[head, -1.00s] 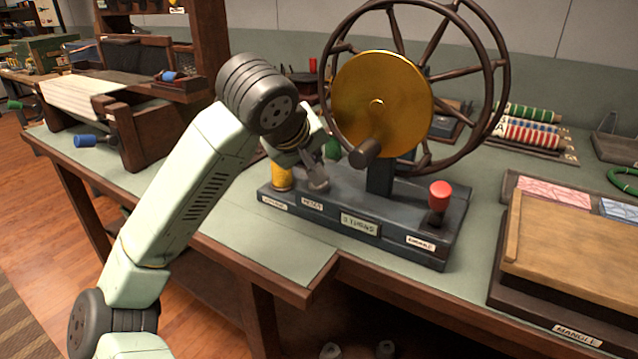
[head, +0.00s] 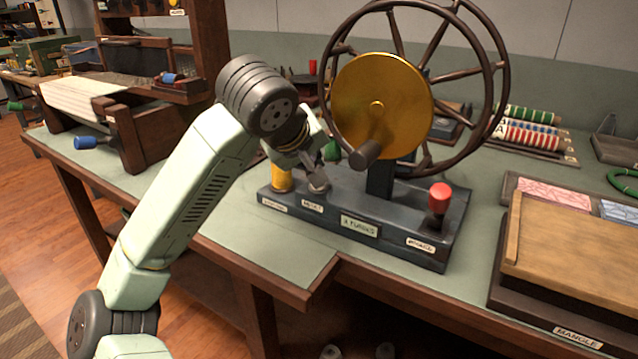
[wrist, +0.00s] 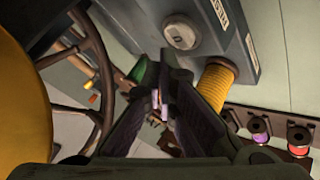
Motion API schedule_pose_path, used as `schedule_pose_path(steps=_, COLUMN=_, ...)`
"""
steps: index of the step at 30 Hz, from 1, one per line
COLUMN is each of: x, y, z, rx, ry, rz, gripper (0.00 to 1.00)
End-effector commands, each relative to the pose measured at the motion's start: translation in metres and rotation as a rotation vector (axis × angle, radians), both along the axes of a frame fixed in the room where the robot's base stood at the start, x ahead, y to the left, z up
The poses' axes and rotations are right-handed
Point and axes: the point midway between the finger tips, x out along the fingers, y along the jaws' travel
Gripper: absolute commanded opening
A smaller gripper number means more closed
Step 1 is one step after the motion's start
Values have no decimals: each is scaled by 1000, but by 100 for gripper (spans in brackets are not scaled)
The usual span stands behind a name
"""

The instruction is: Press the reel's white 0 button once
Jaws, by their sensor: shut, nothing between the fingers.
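The reel's dark base (head: 385,242) stands on the bench, with a large spoked wheel and gold disc above it. The round white button (head: 318,184) is on the left part of the base, above a small label. In the wrist view the button (wrist: 181,32) shows a 0-like mark on its pale face. My gripper (head: 314,168) is shut and empty, its tips pointing down just above the button. In the wrist view my gripper (wrist: 172,62) has its tips close beside the button; I cannot tell whether they touch it.
A yellow cylinder (head: 281,180) stands just left of the button, and a green part (head: 332,150) behind it. The gold disc (head: 395,95) with its dark crank knob (head: 366,154) overhangs to the right. A red-topped lever (head: 440,198) stands at the base's right end.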

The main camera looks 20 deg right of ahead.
Motion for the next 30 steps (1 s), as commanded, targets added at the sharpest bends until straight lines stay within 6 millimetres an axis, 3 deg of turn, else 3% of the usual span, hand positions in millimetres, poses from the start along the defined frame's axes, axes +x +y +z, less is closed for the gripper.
schedule_pose_path(steps=30, x=0, y=0, z=-12, rx=0, ry=0, rz=0, gripper=0)
